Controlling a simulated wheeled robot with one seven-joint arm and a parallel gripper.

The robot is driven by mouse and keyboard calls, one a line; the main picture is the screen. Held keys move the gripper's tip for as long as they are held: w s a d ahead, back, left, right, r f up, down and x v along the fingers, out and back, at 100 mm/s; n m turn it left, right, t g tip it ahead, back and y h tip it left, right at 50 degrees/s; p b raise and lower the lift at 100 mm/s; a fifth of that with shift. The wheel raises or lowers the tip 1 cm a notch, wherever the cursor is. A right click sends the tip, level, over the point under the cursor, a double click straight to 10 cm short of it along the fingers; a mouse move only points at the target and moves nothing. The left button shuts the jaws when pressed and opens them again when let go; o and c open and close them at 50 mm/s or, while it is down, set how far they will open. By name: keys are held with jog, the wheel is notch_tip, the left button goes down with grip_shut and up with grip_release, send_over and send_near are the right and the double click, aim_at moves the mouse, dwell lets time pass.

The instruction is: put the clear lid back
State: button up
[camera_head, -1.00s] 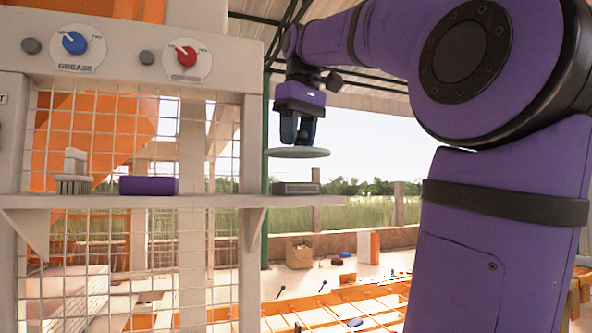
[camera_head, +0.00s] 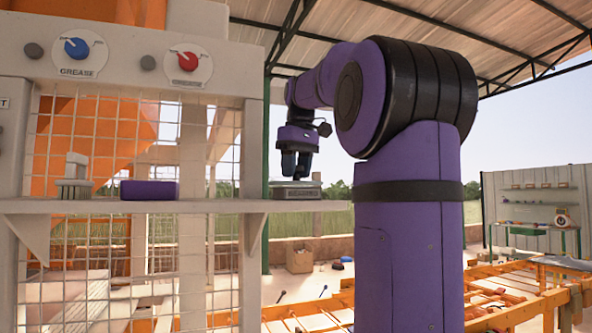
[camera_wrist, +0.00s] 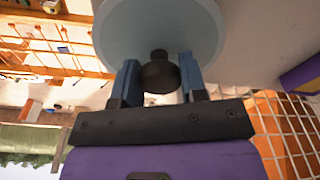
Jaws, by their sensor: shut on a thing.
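The clear lid (camera_wrist: 160,25) is a pale round disc with a dark knob (camera_wrist: 159,74) in the wrist view. My gripper (camera_wrist: 160,76) is shut on the knob, with one blue-grey finger on each side of it. In the head view my gripper (camera_head: 296,173) points straight down over the shelf's right end. The lid (camera_head: 297,183) shows there edge-on and level, just at the top of a grey labelled box (camera_head: 297,193). I cannot tell whether it touches the box. The lid hides what is beneath it in the wrist view.
The grey shelf (camera_head: 225,206) also holds a purple block (camera_head: 149,190) and a grey brush-like piece (camera_head: 74,182), both left of my gripper. A wire mesh (camera_head: 100,130) stands behind the shelf. Two dials (camera_head: 77,48) sit above.

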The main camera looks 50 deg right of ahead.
jog(key=shift+f, duration=0.15)
jog(key=o, duration=1)
jog(key=shift+f, duration=0.1)
jog(key=shift+s+a+r, duration=0.1)
jog(key=shift+s+r, duration=0.05)
jog(key=shift+r, duration=1.15)
jog(key=shift+s+d+r, duration=0.1)
jog(key=shift+s+r, duration=0.05)
jog(key=shift+r, duration=1.15)
jog(key=shift+s+a+r, duration=0.1)
jog(key=shift+s+r, duration=0.05)
jog(key=shift+r, duration=1.15)
